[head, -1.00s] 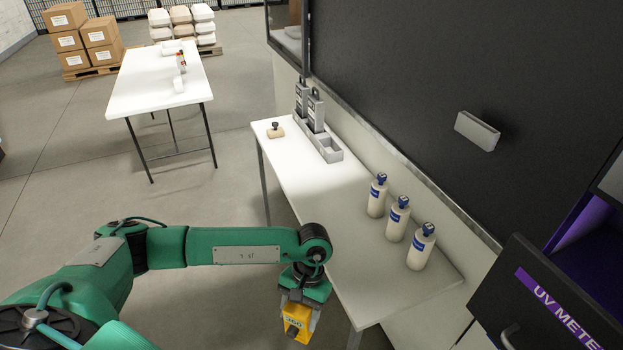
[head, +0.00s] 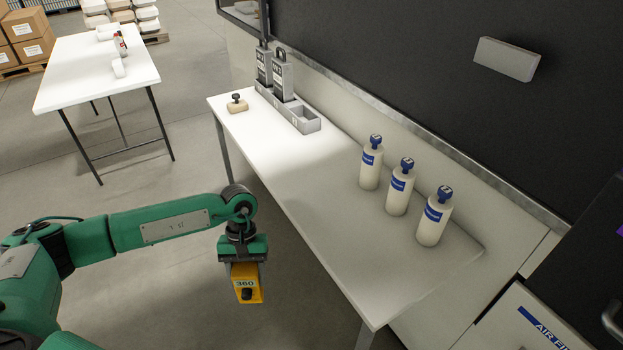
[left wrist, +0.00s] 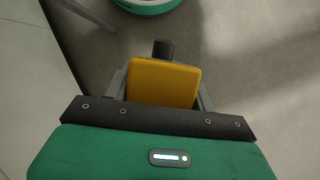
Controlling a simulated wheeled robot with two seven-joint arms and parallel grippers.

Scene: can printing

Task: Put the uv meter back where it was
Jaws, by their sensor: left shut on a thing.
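The uv meter appears to be the yellow device (head: 254,284) with a black knob and the marking "360". My left gripper (head: 246,268) is shut on it and holds it in the air beside the near-left edge of the white bench. In the left wrist view the yellow device (left wrist: 163,84) sits between the fingers of my left gripper (left wrist: 163,92), its black knob pointing away. A grey holder (head: 302,119) stands at the back of the bench with two grey devices (head: 282,78) upright in it and an empty slot at its right end. My right gripper is not in view.
Three white bottles with blue caps (head: 397,188) stand on the right half of the white bench (head: 330,215). A small black-knobbed stamp-like item (head: 237,104) lies left of the holder. A drawer marked "AIR FI" (head: 535,325) is at lower right. A second table (head: 90,75) stands back left.

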